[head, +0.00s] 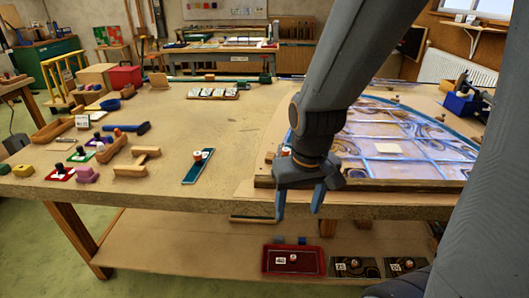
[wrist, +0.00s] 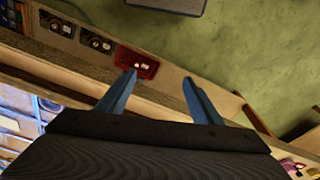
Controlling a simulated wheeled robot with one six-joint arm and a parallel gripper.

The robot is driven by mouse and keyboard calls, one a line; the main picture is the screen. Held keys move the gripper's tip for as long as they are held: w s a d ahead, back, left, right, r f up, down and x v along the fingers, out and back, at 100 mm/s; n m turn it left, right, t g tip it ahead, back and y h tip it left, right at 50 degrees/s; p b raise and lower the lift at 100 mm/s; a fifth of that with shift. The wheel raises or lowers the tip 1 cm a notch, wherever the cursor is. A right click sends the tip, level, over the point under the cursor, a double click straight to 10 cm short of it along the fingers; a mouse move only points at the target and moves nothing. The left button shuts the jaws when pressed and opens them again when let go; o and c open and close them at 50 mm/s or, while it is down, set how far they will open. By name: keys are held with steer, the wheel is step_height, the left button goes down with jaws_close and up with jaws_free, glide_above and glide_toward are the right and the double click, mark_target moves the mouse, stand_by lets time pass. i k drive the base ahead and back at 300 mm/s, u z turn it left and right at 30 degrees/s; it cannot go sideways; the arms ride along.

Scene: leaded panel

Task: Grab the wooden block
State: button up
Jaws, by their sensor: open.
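Several wooden pieces lie on the left half of the workbench, and I cannot tell for sure which one is the wooden block. One is a light, angular wooden piece (head: 137,163) near the front. My gripper (head: 298,207) points down at the bench's front edge, well to the right of these pieces. Its two blue fingers are apart with nothing between them. In the wrist view the open gripper (wrist: 160,77) shows against the lower shelf and a red tray (wrist: 138,63).
The workbench (head: 230,130) has free room in its middle. A leaded panel (head: 400,140) lies under and right of my arm. A teal strip (head: 196,168) lies between the gripper and the wooden pieces. The lower shelf (head: 180,235) holds a red tray (head: 306,261) and dark trays (head: 353,267).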

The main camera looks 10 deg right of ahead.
mark_target(270, 156)
steer(key=z, duration=1.65)
steer(key=i, duration=0.75)
steer(key=u, duration=2.6)
